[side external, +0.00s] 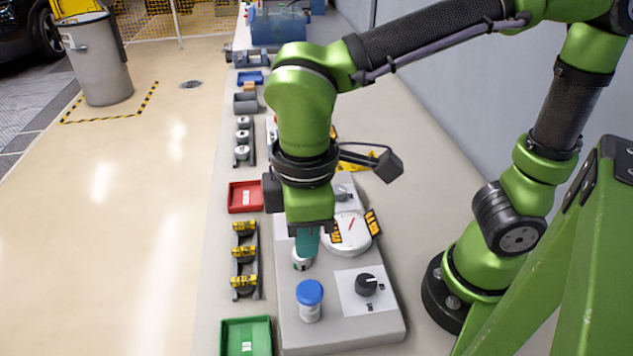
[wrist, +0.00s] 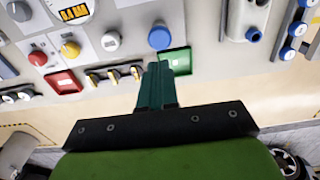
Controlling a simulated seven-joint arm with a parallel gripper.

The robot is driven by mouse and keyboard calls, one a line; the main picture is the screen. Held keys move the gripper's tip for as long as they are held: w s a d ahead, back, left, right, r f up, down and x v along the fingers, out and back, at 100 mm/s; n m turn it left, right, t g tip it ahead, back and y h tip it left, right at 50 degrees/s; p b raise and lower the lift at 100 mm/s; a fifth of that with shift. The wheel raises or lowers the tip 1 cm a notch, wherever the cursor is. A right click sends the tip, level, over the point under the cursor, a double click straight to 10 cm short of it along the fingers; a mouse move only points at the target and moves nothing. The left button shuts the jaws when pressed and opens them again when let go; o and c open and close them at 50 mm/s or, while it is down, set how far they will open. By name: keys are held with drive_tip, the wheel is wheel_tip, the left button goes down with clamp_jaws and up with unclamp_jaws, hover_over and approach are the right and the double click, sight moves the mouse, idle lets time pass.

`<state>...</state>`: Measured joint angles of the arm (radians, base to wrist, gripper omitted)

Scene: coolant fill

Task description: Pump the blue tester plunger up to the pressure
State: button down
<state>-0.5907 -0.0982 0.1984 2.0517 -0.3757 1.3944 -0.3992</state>
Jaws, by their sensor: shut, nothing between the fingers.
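The blue tester plunger (side external: 309,292) is a round blue cap on a clear, whitish cylinder. It stands upright near the front of the grey console (side external: 365,335). It also shows in the wrist view (wrist: 159,38), beyond my fingertips. My gripper (side external: 304,256) points down with its teal fingers together and empty. In the side view it is behind the plunger, apart from it, and overlaps a small white-topped cylinder (side external: 302,265); I cannot tell whether they touch. The closed fingers also show in the wrist view (wrist: 158,66). A white dial (side external: 347,236) with a red needle is beside my gripper.
A black knob (side external: 366,285) on a white plate is right of the plunger. A green tray (side external: 246,338), a rack of yellow-topped pieces (side external: 244,255) and a red tray (side external: 245,197) line the left. The yellow-and-black lamp-like arm (side external: 375,165) stands behind.

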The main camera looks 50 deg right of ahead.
sight(309, 290)
drive_tip(key=shift+r, duration=1.4)
wheel_tip(309, 290, up, 2)
drive_tip(key=shift+r, duration=0.2)
wheel_tip(309, 290, down, 14)
drive_tip(key=shift+f, duration=0.1)
idle(0.6)
